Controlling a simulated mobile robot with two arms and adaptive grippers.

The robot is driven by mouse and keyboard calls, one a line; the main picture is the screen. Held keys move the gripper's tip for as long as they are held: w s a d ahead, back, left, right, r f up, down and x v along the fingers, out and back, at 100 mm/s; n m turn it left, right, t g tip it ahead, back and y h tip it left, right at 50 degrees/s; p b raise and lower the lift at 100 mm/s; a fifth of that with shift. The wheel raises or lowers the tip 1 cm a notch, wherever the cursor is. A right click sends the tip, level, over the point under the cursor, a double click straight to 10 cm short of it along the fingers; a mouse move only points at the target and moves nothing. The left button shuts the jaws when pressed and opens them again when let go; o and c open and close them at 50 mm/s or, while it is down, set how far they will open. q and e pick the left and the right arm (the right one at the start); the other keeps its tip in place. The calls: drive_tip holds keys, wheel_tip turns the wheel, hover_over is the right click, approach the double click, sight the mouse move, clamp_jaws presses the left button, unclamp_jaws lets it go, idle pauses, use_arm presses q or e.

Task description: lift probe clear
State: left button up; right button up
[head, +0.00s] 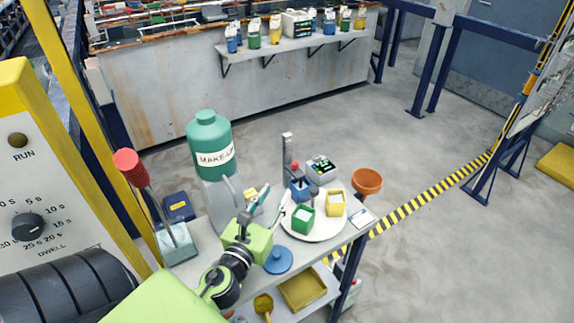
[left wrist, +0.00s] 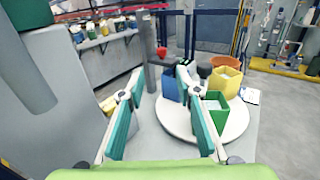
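A small red-topped piece (head: 294,165), which may be the probe, stands over the blue cup (head: 298,191) beside a grey post (head: 287,150). It also shows in the left wrist view (left wrist: 162,52); its lower end cannot be made out. The blue cup, a green cup (head: 303,219) and a yellow cup (head: 335,204) stand on a round white plate (head: 318,233). My left gripper (head: 270,200) is left of the plate, apart from the cups. Its teal-padded fingers are spread with nothing between them in the left wrist view (left wrist: 160,80). My right gripper is not in view.
A small meter (head: 321,168) sits behind the cups, and a terracotta pot (head: 367,182) at the right. A green make-up bottle (head: 210,146) stands on a grey holder at the back left. A blue lid (head: 278,260) lies near the front edge. A red-handled lever (head: 127,163) rises at far left.

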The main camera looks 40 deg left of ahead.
use_arm(q)
drive_tip(key=p, duration=0.2)
approach(293, 166)
drive_tip(key=x, duration=0.7)
drive_tip(key=shift+w, duration=0.1)
drive_tip(key=shift+w+a+f+p, duration=0.15)
drive_tip(key=shift+w+p, duration=0.15)
drive_tip(key=shift+w, duration=0.35)
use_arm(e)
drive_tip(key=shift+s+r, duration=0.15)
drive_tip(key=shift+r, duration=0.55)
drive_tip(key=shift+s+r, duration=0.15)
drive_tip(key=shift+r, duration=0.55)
use_arm(q)
clamp_jaws()
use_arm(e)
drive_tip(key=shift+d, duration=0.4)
